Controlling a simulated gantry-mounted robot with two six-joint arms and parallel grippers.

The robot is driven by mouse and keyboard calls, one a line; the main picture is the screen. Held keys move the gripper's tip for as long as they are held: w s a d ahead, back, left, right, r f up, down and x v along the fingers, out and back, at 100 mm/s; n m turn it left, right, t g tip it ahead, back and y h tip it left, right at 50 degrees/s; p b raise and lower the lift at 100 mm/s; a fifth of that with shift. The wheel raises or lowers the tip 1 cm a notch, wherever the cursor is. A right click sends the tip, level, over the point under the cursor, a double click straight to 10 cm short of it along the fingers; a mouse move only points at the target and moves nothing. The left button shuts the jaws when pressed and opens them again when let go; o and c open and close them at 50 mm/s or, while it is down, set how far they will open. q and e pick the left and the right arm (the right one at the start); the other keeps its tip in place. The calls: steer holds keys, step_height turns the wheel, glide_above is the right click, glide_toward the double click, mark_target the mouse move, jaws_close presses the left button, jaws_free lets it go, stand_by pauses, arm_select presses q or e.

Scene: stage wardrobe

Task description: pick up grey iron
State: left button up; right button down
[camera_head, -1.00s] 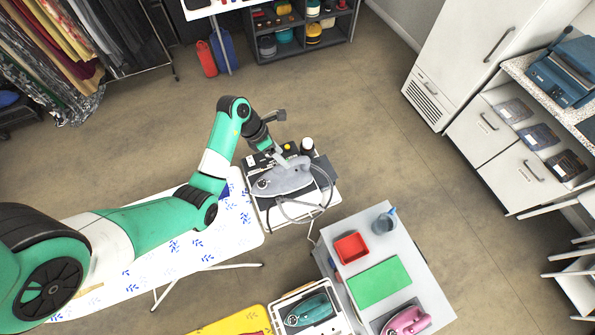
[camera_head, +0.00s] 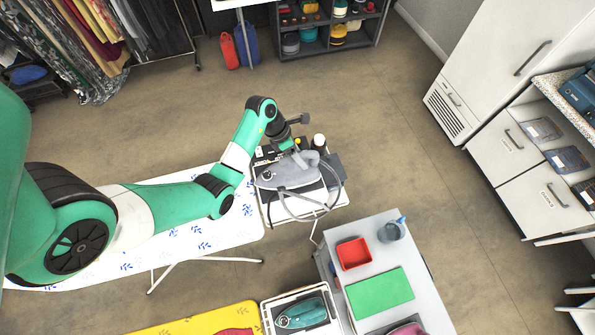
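The grey iron (camera_head: 287,175) lies on its rest at the end of the ironing board (camera_head: 215,232), its tip pointing left and its cord looping below and to the right. My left gripper (camera_head: 299,156) is at the iron's handle, reaching in from above. The wrist and fingers cover part of the handle, so I cannot tell whether the fingers are apart or closed on it. My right gripper is not in view.
A white bottle (camera_head: 319,141) stands just behind the iron. A grey table with a red tray (camera_head: 353,253), a green mat (camera_head: 379,292) and a blue-grey jug (camera_head: 391,231) is at the lower right. A teal iron (camera_head: 302,313) sits in front. Open floor lies to the right.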

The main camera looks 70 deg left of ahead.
arm_select(q)
jaws_close()
steer(key=shift+r, duration=0.1)
step_height(320, 180, up, 7)
steer(key=shift+w+f, duration=0.1)
step_height(320, 180, up, 3)
steer(key=shift+r+p, duration=0.1)
steer(key=shift+p, duration=1.1)
steer(key=shift+w+a, duration=0.1)
